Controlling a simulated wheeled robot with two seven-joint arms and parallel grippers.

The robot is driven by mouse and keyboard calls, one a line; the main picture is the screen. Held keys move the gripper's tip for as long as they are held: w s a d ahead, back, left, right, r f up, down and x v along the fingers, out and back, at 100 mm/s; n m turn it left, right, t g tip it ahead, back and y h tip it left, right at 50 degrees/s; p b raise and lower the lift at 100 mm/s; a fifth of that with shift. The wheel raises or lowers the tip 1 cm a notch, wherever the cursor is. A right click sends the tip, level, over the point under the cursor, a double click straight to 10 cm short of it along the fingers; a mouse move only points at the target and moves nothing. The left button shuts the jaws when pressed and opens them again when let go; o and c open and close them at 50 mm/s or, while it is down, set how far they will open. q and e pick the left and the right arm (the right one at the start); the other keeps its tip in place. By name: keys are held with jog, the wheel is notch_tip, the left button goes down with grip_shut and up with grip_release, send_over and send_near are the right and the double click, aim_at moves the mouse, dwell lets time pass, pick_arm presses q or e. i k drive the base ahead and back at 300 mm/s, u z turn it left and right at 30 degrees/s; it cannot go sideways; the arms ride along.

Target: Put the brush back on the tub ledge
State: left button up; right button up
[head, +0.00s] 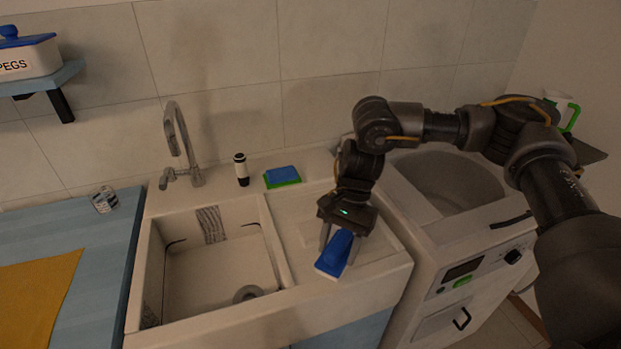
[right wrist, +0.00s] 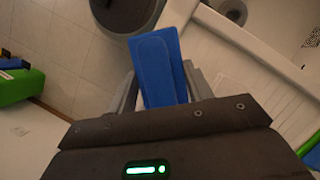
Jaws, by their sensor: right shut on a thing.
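The blue brush (head: 335,255) is between the fingers of my right gripper (head: 341,238), which is shut on it. It is held over the front of the ribbed draining side of the white tub (head: 340,295), right of the basin. In the right wrist view the brush (right wrist: 160,70) points away from the palm, with a finger on either side. The tub ledge (head: 321,166) runs along the back by the tiled wall, beyond the gripper. My left gripper is not in view.
On the ledge stand a tap (head: 185,150), a black-and-white bottle (head: 241,169) and a blue-and-green sponge (head: 282,176). The basin (head: 205,275) is open at left. A white washing machine (head: 470,270) stands at right, and a blue counter (head: 100,235) with a yellow cloth (head: 38,298) at left.

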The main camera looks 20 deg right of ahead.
aim_at(320, 166)
jog(key=u, duration=0.15)
jog(key=k, duration=0.1)
jog(key=u, duration=2.85)
jog(key=k, duration=1.35)
jog(key=z, duration=1.8)
jog(key=i, duration=0.5)
